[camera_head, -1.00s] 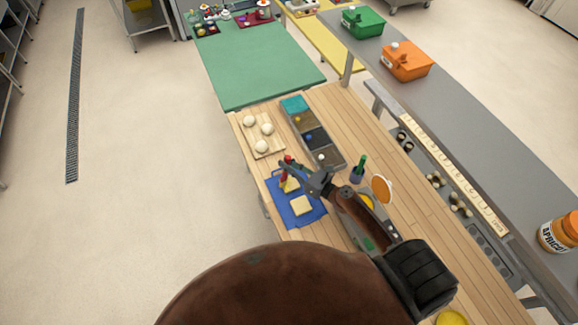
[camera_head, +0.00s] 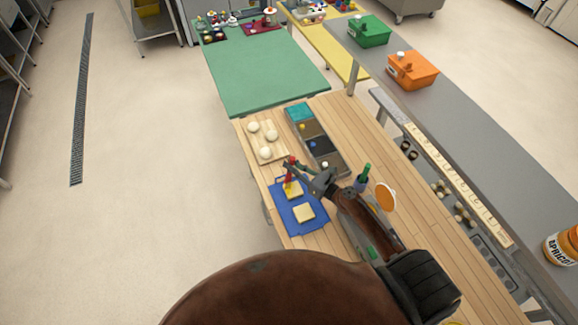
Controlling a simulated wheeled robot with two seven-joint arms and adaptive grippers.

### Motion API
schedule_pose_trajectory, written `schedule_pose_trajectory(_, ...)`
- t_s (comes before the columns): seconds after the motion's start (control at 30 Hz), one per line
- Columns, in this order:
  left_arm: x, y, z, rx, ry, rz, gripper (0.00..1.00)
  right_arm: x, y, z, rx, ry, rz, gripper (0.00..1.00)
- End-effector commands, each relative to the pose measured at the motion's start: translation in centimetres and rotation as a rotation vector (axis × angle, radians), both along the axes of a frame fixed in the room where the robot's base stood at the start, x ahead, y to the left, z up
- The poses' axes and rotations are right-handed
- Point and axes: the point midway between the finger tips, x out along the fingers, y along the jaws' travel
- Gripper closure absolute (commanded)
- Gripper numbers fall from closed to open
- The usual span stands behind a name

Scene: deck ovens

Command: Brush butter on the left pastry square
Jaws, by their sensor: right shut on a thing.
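Two pale yellow pastry squares lie on a blue mat (camera_head: 312,226) on the wooden table. The farther, left pastry square (camera_head: 297,191) is partly hidden by the brush, and the nearer, right pastry square (camera_head: 304,212) is fully in view. My right gripper (camera_head: 294,168) is shut on a red-handled brush (camera_head: 289,178), held roughly upright over the left square. The brush's lower end is at or just above the square; I cannot tell whether it touches. My left gripper is not in view.
A board with several dough balls (camera_head: 265,152) lies beyond the mat. A compartment tray (camera_head: 322,147) stands to its right. A green bottle (camera_head: 362,176) and an orange disc (camera_head: 385,197) are right of my forearm. A grey counter (camera_head: 450,110) runs along the right.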

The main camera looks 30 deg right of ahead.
Motion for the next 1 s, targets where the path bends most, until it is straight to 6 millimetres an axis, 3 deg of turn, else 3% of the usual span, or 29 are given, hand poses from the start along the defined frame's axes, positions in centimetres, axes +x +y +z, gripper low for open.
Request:
schedule_pose_trajectory(0.37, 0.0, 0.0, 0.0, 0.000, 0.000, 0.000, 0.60, -0.2, -0.1, 0.0, 0.000, 0.000, 0.001, 1.00)
schedule_pose_trajectory(1.0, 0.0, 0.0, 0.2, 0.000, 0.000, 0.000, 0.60, -3.4, 0.2, -0.1, 0.001, 0.001, 0.001, 1.00)
